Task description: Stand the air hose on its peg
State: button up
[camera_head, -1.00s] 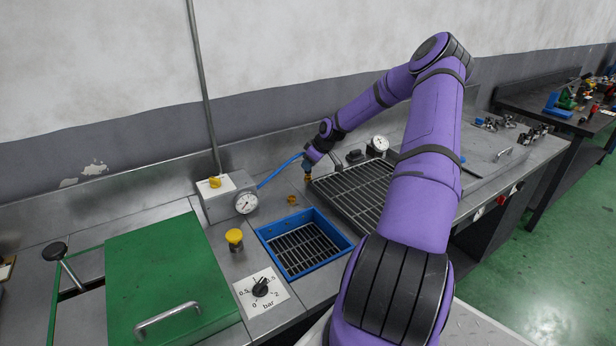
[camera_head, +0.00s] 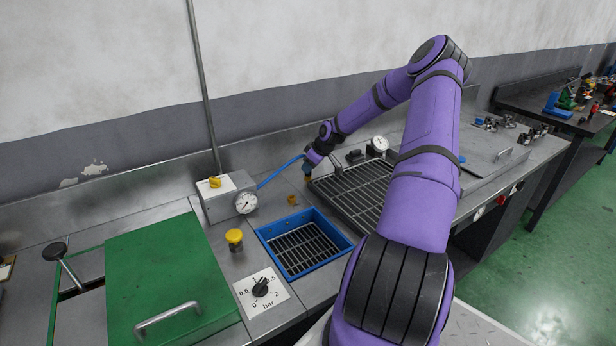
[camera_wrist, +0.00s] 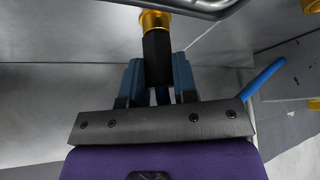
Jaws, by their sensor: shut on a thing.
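The air hose (camera_head: 280,171) is blue and runs from the grey gauge box to my gripper (camera_head: 308,177). In the wrist view my gripper (camera_wrist: 157,65) has its blue fingers shut on the black body (camera_wrist: 157,52) of the hose end. A brass tip (camera_wrist: 154,21) sticks out beyond the fingers. In the head view the hose end points down near the left edge of the large grate, and its lower tip is small and hard to make out. A small brass piece (camera_head: 292,199) stands on the bench left of my gripper; I cannot tell if it is the peg.
The grey gauge box (camera_head: 224,197) stands at the back left. A blue-rimmed basin (camera_head: 271,229) and a yellow knob (camera_head: 235,239) lie in front. The large grate (camera_head: 345,188) is to the right, with a gauge (camera_head: 380,143) behind it. A green lid (camera_head: 165,270) is at left.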

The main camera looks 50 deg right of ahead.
dwell(0.3)
jog(key=o, duration=1)
jog(key=v, duration=1)
jog(key=shift+s+r, duration=0.2)
jog(key=shift+r, duration=0.05)
